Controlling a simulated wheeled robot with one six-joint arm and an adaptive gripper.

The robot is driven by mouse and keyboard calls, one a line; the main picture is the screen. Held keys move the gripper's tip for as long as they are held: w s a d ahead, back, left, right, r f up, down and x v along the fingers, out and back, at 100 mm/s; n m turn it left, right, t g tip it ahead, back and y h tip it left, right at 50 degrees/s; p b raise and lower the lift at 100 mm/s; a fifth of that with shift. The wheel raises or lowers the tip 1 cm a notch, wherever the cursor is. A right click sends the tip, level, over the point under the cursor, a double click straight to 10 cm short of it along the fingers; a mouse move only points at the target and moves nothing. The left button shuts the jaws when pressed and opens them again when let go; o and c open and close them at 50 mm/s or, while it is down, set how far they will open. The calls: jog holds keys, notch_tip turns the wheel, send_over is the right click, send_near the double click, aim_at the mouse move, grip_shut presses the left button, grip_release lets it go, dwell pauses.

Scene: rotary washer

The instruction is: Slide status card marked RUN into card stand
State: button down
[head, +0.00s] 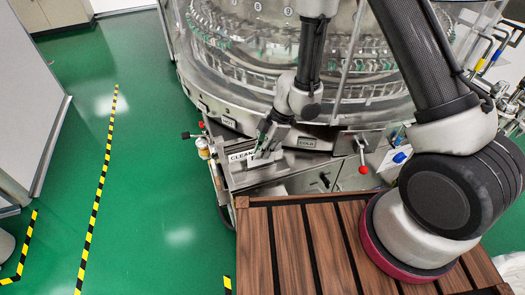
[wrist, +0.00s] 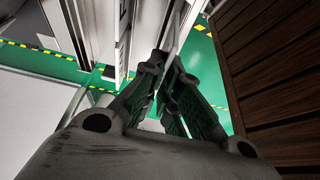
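My gripper (head: 268,140) points down at the steel ledge in front of the washer. Its fingers (wrist: 166,62) close together in the wrist view around the thin, pale edge of a card (wrist: 179,28). In the head view a small white card (head: 257,161) shows just below the fingertips; its lettering is too small to read, so I cannot confirm RUN. A white card marked CLEAN (head: 240,156) stands directly left of it. The card stand is not clearly distinguishable; the fingers and cards hide that spot. I cannot tell whether the held card touches it.
The round glass washer (head: 262,45) rises right behind the ledge. Plates marked HOT (head: 229,122) and COLD (head: 307,143) and a red-knobbed lever (head: 363,168) are nearby. A brown slatted table (head: 300,245) lies in front. Green floor (head: 165,190) is open at left.

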jog(key=shift+f, duration=1.2)
dwell(0.5)
jog(key=c, duration=1.6)
grip_release()
jog(key=shift+o, duration=0.2)
jog(key=o, duration=0.4)
jog(key=shift+r, duration=0.1)
jog(key=shift+r, duration=3.9)
jog(key=shift+s, duration=0.1)
